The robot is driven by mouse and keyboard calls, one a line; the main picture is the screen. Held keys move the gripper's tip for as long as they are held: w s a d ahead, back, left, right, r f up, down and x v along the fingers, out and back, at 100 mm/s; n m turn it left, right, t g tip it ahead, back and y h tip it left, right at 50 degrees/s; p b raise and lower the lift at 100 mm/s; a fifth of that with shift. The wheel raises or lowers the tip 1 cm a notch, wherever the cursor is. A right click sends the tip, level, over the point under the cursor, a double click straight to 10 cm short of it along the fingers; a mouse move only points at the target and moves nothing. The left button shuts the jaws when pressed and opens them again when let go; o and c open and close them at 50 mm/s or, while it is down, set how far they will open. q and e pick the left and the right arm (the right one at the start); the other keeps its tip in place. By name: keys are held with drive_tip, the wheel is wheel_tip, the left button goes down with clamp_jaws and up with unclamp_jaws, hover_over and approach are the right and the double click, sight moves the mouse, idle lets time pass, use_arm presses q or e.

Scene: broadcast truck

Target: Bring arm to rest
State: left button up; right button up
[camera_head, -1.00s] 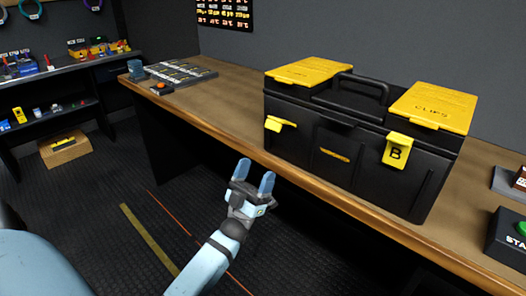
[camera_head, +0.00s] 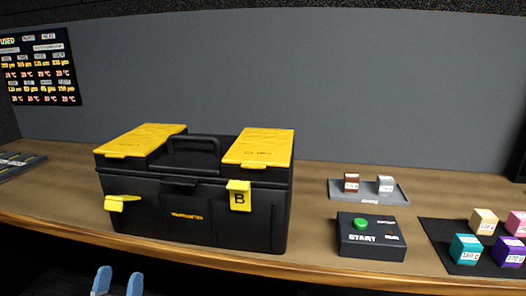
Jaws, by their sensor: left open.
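My left gripper (camera_head: 118,282) shows at the bottom left of the head view, only its two blue fingertips in the picture. The fingertips are apart with nothing between them. They are below the front edge of the wooden bench (camera_head: 60,218), in front of the black toolbox (camera_head: 215,216). The rest of my left arm is cut off by the picture's lower edge. My right gripper is not in view. The toolbox stands on the bench with its yellow lids (camera_head: 262,148) down and a yellow latch marked B (camera_head: 239,195) on its front.
Right of the toolbox are a black box with a green START button (camera_head: 364,224), a grey tray (camera_head: 398,196) with two small blocks, and a dark mat (camera_head: 440,236) with several coloured blocks. A lit panel (camera_head: 40,68) hangs on the wall. Bare bench lies between toolbox and START box.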

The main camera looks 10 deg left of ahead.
use_arm(q)
drive_tip(key=s+d+f+m+g+h, duration=0.2)
drive_tip(key=s+d+f+g+h, duration=0.1)
drive_tip(key=s+d+f+g, duration=1.35)
wheel_tip(320, 180, up, 18)
drive_tip(key=a+y+p, duration=0.1)
drive_tip(key=p, duration=2.9)
drive_tip(key=shift+s+a+m, duration=0.15)
drive_tip(key=shift+m, duration=0.15)
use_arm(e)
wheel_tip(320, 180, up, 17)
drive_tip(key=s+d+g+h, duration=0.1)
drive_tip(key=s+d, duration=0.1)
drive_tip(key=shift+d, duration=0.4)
use_arm(q)
drive_tip(key=shift+f+g, duration=0.1)
drive_tip(key=shift+g, duration=0.15)
